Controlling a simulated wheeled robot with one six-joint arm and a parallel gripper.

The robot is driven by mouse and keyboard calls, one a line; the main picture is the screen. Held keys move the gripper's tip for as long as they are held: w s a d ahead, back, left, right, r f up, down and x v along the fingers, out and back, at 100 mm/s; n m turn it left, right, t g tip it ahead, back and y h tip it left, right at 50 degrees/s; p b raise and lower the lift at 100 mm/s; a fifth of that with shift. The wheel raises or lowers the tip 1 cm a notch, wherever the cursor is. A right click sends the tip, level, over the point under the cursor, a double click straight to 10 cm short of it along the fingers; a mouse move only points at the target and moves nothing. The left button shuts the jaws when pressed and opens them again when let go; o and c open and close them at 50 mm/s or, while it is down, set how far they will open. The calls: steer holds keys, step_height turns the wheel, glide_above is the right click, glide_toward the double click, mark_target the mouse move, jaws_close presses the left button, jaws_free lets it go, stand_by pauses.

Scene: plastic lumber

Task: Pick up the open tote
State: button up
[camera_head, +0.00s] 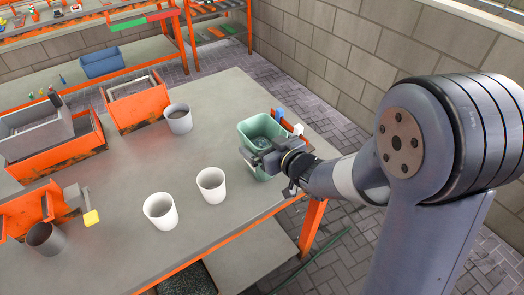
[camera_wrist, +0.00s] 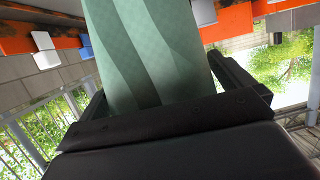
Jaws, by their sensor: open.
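The open tote is a green, open-topped bin (camera_head: 258,128) standing upright near the right edge of the grey table. My gripper (camera_head: 254,162) is at the tote's near side in the head view. In the wrist view the tote's green ribbed wall (camera_wrist: 150,50) fills the upper middle, between the two dark fingers of my gripper (camera_wrist: 165,85). The fingers are spread apart, one on each side of the green wall. Whether they touch it I cannot tell. The tote's lower near side is partly hidden by my gripper.
Two white cups (camera_head: 211,185) stand left of the tote on the table (camera_head: 150,185). A grey cup (camera_head: 178,118) and an orange bin (camera_head: 138,104) stand farther back. An orange strip with white and blue clips (camera_head: 280,114) is close behind the tote. A block wall is beyond.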

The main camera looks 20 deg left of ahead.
steer(key=shift+c, duration=0.3)
steer(key=c, duration=1)
steer(key=shift+r, duration=0.1)
